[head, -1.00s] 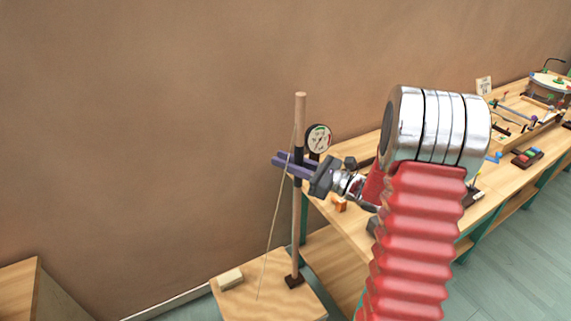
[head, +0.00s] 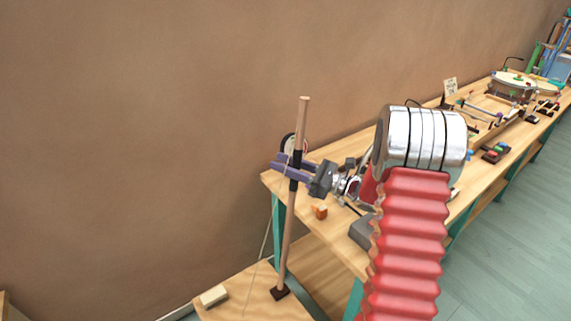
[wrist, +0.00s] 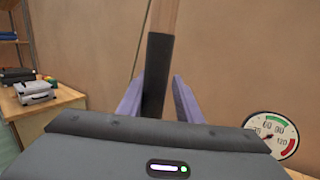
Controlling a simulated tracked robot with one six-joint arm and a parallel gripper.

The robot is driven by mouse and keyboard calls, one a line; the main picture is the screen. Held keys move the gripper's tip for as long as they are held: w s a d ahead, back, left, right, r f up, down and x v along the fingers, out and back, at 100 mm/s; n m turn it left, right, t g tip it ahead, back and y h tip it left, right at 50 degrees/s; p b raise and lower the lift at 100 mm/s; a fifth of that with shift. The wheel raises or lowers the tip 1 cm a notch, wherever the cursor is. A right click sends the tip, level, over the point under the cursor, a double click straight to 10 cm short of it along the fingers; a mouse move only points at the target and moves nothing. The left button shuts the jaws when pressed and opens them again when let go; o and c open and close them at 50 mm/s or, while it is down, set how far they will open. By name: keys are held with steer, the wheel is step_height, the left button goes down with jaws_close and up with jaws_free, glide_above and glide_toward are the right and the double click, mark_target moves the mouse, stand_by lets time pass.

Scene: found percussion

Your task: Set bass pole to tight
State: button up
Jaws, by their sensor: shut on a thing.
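The bass pole (head: 286,235) is a wooden stick with a black sleeve. It rises from a dark foot on a low wooden box (head: 235,305) and leans to the right in the head view. A thin string (head: 257,280) runs beside it to the box. My gripper (head: 290,166) is shut on the pole at the sleeve, its purple fingers on either side. In the wrist view the sleeve (wrist: 155,75) stands between the fingers. A round dial (wrist: 272,135) with green and red bands shows at right there; in the head view the pole and gripper partly hide it.
A long workbench (head: 340,245) stands right of the pole, with an orange block (head: 320,212) near its left end. A drum (head: 513,86) and other instruments stand farther back. A pale block (head: 214,296) lies on the low box. The brown wall is behind.

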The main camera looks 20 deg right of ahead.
steer(key=shift+o, duration=0.6)
steer(key=shift+w+d, duration=0.15)
steer(key=shift+d, duration=0.25)
steer(key=shift+o, duration=1)
steer(key=shift+a, duration=0.1)
steer(key=shift+a, duration=0.15)
steer(key=v, duration=1.4)
steer(key=shift+f, duration=0.15)
